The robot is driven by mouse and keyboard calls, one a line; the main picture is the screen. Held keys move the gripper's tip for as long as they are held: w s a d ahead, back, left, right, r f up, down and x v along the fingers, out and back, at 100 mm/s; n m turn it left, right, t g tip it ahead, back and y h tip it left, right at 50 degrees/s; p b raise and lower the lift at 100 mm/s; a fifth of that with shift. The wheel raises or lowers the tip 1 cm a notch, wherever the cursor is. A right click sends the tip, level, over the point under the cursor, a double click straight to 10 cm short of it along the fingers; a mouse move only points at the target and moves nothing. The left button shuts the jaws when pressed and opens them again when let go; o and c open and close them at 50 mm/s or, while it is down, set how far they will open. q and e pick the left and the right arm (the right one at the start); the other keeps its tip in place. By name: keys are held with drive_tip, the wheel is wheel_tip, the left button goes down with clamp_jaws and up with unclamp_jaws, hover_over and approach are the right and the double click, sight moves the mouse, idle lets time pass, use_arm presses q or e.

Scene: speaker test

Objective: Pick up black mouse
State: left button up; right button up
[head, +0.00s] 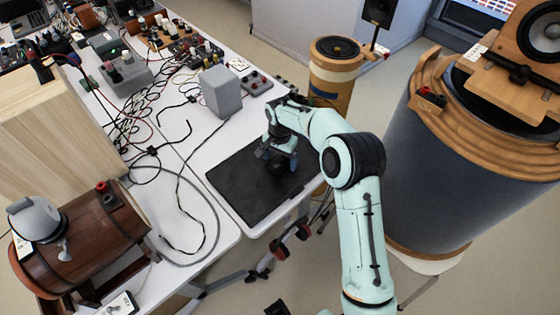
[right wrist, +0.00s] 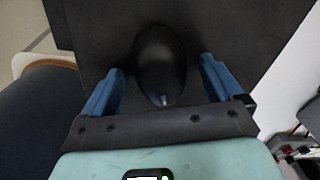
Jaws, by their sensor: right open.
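The black mouse (right wrist: 160,62) lies on a dark mat in the right wrist view, between the two blue fingers of my right gripper (right wrist: 160,85). The fingers are apart, with a gap on each side of the mouse. In the head view the mouse (head: 277,167) shows as a small dark shape under my right gripper (head: 279,155), partly hidden by it. The black mat (head: 240,195) lies on the white table near its right edge. My left gripper does not show clearly in the head view.
A grey box speaker (head: 220,92) stands behind the mat on the white table (head: 205,155). Loose cables lie left of the mat. A large dark drum (head: 440,170) stands right of my arm.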

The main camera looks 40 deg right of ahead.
drive_tip(key=shift+c, duration=0.2)
drive_tip(key=c, duration=1.2)
drive_tip(key=shift+o, duration=0.2)
